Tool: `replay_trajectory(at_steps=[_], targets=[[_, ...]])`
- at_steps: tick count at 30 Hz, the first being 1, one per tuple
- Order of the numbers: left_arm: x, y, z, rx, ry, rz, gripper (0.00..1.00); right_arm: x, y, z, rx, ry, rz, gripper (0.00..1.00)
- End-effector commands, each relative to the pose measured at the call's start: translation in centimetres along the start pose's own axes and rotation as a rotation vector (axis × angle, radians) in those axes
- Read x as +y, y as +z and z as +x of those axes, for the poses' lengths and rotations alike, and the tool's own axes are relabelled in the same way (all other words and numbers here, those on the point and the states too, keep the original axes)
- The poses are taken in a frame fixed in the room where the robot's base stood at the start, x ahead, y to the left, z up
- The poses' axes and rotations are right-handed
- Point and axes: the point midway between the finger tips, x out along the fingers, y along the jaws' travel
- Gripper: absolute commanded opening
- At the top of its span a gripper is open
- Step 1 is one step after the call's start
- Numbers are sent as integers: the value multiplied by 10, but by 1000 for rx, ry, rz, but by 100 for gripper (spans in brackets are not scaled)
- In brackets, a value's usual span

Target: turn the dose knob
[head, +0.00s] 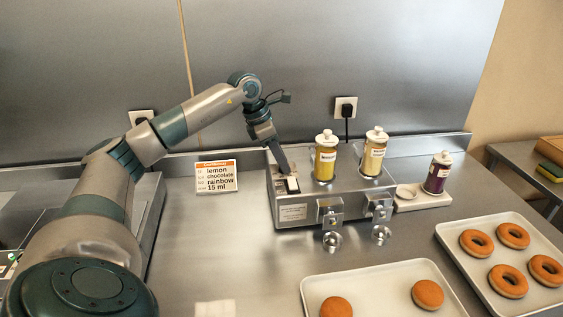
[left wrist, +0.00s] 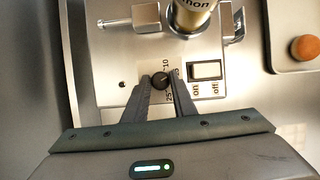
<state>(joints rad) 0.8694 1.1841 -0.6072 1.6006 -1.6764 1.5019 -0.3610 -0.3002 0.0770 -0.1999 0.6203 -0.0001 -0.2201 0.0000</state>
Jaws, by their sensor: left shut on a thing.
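The dose knob (left wrist: 161,80) is a small, dark round knob on the machine's metal panel, with printed numbers such as 10 and 25 beside it. My left gripper (left wrist: 162,84) is shut on it, one finger on each side. In the head view my left gripper (head: 285,168) reaches down to the left end of the glaze machine (head: 293,213), and its fingers hide the knob. The exact knob setting is too small to tell. A white on/off switch (left wrist: 207,70) sits right of the fingers in the left wrist view. My right gripper is not in view.
An order card (head: 216,177) reads lemon, chocolate, rainbow, 15 ml. Two yellowish bottles (head: 325,160) (head: 374,155) stand on the machine, and a purple jar (head: 437,174) stands right of it. Trays with doughnuts (head: 454,238) (head: 316,288) lie in front.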

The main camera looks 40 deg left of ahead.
Motion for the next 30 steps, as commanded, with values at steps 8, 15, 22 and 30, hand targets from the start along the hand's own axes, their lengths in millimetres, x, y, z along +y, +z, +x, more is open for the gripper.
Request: replay_trajectory(at_steps=[8, 15, 22, 30], targets=[[1, 1, -1, -2, -13, 39, 2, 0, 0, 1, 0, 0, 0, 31], [1, 1, -1, -2, -13, 38, 2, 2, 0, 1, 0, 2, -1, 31], [1, 0, -1, -1, -14, 38, 42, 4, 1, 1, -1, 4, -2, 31], [1, 0, -2, 0, -14, 37, 42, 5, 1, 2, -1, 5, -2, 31]])
